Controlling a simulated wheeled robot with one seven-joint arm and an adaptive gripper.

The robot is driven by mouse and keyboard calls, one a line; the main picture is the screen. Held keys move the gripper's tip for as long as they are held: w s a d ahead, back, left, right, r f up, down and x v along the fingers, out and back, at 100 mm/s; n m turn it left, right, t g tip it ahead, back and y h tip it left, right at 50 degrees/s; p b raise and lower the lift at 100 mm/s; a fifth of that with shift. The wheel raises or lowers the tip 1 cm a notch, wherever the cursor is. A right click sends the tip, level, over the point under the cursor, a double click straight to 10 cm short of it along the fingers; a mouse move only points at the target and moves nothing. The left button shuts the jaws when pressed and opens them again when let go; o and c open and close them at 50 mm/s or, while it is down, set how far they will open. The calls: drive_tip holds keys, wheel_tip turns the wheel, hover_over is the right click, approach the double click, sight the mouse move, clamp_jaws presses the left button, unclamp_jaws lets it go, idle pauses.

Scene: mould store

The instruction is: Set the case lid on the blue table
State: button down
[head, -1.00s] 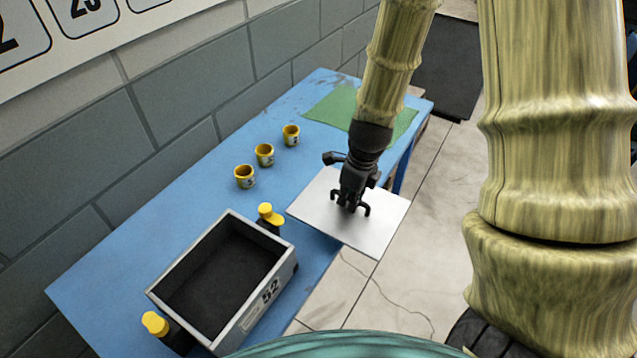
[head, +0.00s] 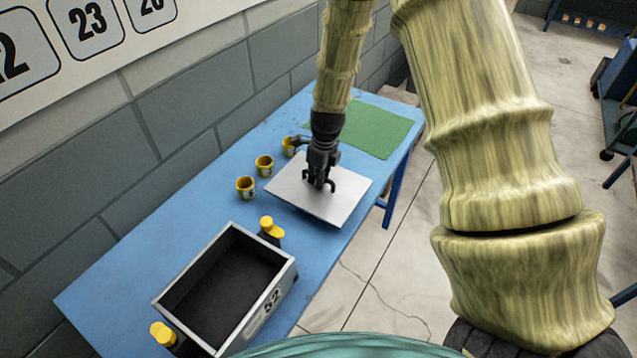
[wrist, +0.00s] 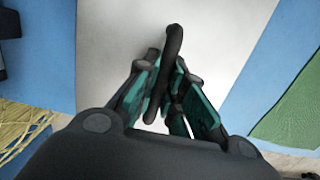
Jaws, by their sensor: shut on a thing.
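The case lid (head: 338,203) is a flat pale grey plate with a dark bar handle, seen in the head view over the right part of the blue table (head: 195,200). My gripper (head: 319,187) is shut on the handle, above the middle of the lid. In the wrist view the fingers (wrist: 168,95) close around the dark handle (wrist: 172,50), with the lid (wrist: 110,50) filling the middle. I cannot tell whether the lid touches the table top or hangs just above it.
An open grey case (head: 275,297) marked 52, with yellow-topped latches, stands at the table's near end. A green mat (head: 378,130) lies at the far end. The wall runs along the left.

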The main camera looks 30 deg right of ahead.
drive_tip(key=shift+f+p, duration=0.65)
drive_tip(key=shift+f, duration=1.1)
drive_tip(key=shift+f, duration=0.1)
drive_tip(key=c, duration=1.5)
unclamp_jaws()
drive_tip(key=shift+s+d+r+b, duration=0.2)
drive_tip(key=shift+r+b, duration=0.3)
drive_tip(key=shift+r, duration=1.55)
drive_tip(key=shift+s+d+r+b, duration=0.1)
drive_tip(key=shift+s+r+b, duration=0.3)
drive_tip(key=shift+r, duration=1.6)
drive_tip(key=shift+s+d+r+b, duration=0.1)
drive_tip(key=shift+r+b, duration=0.55)
drive_tip(key=shift+r, duration=1.4)
